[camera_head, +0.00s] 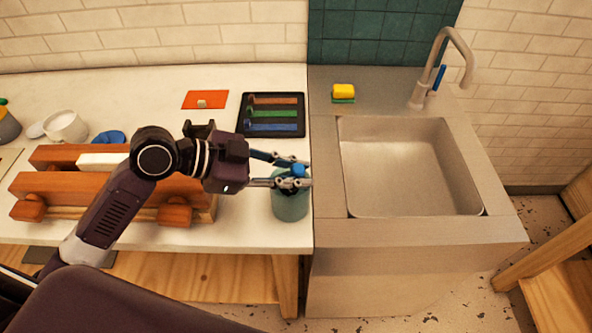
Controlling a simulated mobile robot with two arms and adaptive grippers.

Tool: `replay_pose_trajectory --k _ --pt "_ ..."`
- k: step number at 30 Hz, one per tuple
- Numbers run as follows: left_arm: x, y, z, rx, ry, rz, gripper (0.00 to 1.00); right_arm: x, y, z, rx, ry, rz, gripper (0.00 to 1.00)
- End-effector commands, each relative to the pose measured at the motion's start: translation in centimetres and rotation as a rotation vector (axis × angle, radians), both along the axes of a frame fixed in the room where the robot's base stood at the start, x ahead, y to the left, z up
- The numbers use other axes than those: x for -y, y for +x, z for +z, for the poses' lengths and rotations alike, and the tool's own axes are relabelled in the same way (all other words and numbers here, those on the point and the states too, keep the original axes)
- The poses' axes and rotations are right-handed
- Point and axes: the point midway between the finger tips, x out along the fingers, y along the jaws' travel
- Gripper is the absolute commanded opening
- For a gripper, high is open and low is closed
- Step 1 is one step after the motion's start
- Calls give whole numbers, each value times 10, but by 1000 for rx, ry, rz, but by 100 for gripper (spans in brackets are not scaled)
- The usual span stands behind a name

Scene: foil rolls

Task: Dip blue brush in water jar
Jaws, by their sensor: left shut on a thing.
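My left gripper (304,183) is over the mouth of the water jar (290,206), a grey-teal cylinder at the counter's right end. Its fingers are closed around a small blue thing (298,170), which looks like part of the blue brush. The fingers hide most of it and part of the jar's rim. I cannot tell whether its lower end is inside the jar or in water. My right gripper is not in view.
A dark tray (241,118) with orange, green and blue strips lies behind the jar. A wooden rack (70,190) stands left, near my arm. A steel sink (410,165) with a tap (440,60) is right. A yellow sponge (344,90) lies behind it.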

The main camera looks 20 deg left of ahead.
Motion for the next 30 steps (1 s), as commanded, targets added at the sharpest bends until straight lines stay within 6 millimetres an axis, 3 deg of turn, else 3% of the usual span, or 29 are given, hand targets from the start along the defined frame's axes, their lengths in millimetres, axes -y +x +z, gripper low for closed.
replay_pose_trajectory --k 11,30 --pt "0 0 2 0 0 0 0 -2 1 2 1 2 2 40" --pt "0 0 52 1 1 -1 0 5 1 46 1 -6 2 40"
